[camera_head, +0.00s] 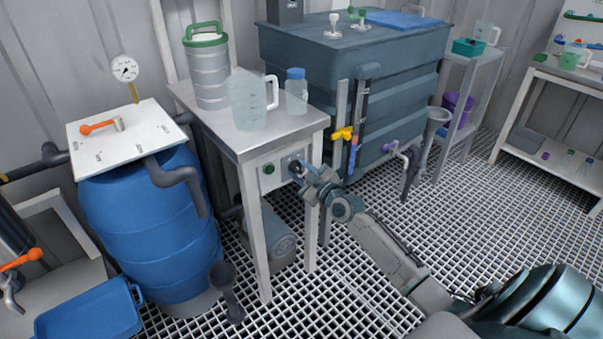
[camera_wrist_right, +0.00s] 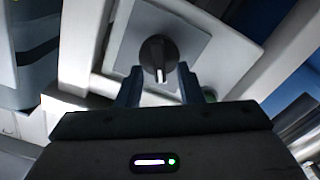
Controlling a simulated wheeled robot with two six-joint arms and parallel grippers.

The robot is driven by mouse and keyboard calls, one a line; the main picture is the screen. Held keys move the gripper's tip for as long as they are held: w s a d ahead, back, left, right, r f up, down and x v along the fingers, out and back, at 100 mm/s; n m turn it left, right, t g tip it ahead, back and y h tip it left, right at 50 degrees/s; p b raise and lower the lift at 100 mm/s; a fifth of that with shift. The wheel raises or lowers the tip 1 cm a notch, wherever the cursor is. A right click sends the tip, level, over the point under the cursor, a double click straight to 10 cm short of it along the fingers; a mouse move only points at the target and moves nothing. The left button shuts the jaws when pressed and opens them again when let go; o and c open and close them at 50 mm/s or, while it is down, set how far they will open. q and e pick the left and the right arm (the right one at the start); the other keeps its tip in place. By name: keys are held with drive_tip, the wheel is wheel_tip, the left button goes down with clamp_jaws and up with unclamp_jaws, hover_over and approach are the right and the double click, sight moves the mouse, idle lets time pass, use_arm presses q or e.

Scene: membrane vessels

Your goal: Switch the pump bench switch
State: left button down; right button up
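The pump bench (camera_head: 240,140) is a metal-topped table with a pale front panel. Its switch is a black rotary knob (camera_wrist_right: 158,52) on a grey square plate (camera_wrist_right: 188,42), with a white mark pointing toward my gripper in the right wrist view. In the head view the knob is largely hidden by my right gripper (camera_head: 302,170), which is at the panel. In the right wrist view my right gripper (camera_wrist_right: 158,84) is open, one finger on each side of the knob near its lower edge, with visible gaps. My left gripper is not in view.
A green button (camera_head: 268,170) sits left of the switch. On the bench stand a green-lidded canister (camera_head: 207,75), a jug (camera_head: 247,103) and a blue-capped bottle (camera_head: 296,93). A blue barrel (camera_head: 150,230) stands left, a large grey tank (camera_head: 330,60) right. Grated floor lies open at right.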

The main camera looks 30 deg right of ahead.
clamp_jaws()
drive_tip(key=m, duration=0.3)
drive_tip(key=shift+d, duration=0.15)
drive_tip(key=m, duration=0.2)
drive_tip(key=shift+d+m, duration=0.15)
drive_tip(key=shift+m, duration=0.25)
drive_tip(key=shift+d+m, duration=0.15)
drive_tip(key=shift+m, duration=1.3)
drive_tip(key=shift+d+m, duration=0.1)
drive_tip(key=shift+m, duration=1.35)
drive_tip(key=shift+f+m, duration=0.1)
drive_tip(key=shift+m, duration=0.2)
